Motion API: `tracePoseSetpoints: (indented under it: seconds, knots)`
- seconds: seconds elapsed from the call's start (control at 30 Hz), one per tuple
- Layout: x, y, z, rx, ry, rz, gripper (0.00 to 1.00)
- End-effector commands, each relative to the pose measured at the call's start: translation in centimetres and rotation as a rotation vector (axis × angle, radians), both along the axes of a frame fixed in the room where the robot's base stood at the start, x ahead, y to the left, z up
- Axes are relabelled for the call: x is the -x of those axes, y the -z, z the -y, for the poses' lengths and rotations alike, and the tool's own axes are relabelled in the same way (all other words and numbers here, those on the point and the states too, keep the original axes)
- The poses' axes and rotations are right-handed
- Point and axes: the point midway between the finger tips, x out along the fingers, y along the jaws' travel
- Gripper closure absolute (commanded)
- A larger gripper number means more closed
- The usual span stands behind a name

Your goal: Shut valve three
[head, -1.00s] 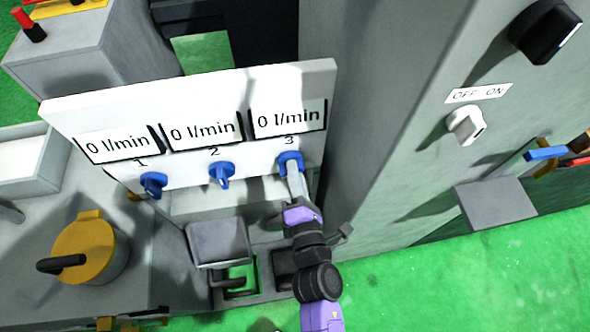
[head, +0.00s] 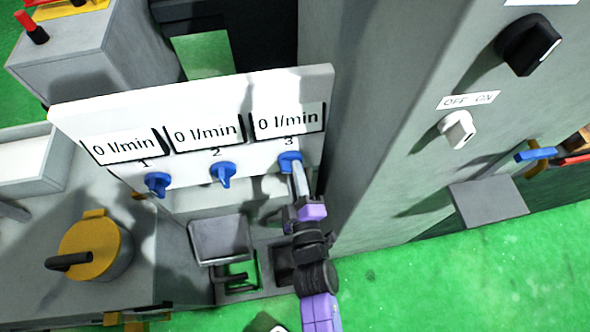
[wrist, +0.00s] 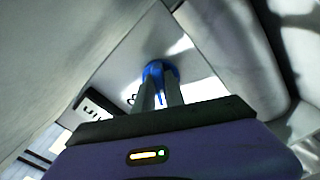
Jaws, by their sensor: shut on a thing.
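Valve three is a blue knob (head: 289,161) under the number 3 on a white panel (head: 75,115). Its display reads 0 l/min. My gripper (head: 297,174) is at this knob, its fingers shut on it. In the wrist view the blue knob (wrist: 158,70) shows between and behind the tips of the two fingers (wrist: 160,90). The fingers partly hide the knob, so its exact angle is hard to tell. Valve two (head: 223,173) and valve one (head: 157,184) are like blue knobs to the left, each under a display reading 0 l/min.
A tall grey cabinet wall (head: 385,120) stands close to the right of my arm. It carries a white OFF/ON switch (head: 457,129) and a black rotary knob (head: 528,45). A yellow round part with a black handle (head: 95,250) is at lower left. Green floor (head: 450,280) is clear at lower right.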

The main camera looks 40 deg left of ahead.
Motion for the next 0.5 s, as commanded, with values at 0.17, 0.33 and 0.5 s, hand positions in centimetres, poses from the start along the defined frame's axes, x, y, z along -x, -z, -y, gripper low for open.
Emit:
tracePoseSetpoints:
  seconds: [0.17,0.33,0.5]
  knots:
    - [0.01,0.09,0.07,-0.107,0.002,-0.131,1.00]
    - [0.07,0.14,0.02,-0.212,0.002,-0.253,1.00]
    - [0.11,0.22,-0.03,-0.317,0.003,-0.376,1.00]
